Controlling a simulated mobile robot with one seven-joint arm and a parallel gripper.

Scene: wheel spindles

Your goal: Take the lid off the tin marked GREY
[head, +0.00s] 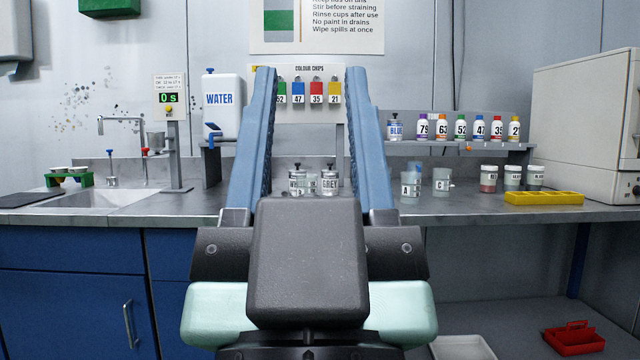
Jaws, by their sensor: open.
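The tin marked GREY (330,184) stands upright on the grey counter, seen between my fingers. A dark knob shows on top of its lid, and the lid appears to be on. To its left stands a similar tin (297,184) whose label starts with "WH", with a knob on top too. A clear cup or jar shows partly between and behind them. My gripper (310,75) is open and empty, its two blue fingers spread wide and pointing forward. It is well in front of the counter and touches neither tin. My dark gripper body hides part of the counter's front edge.
Cups marked A (410,186) and C (442,180) stand right of my fingers. A tin marked BLUE (395,130) and numbered bottles (460,127) stand on the shelf. A yellow tray (505,199) lies right. A sink (85,199) and WATER container (219,105) are left.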

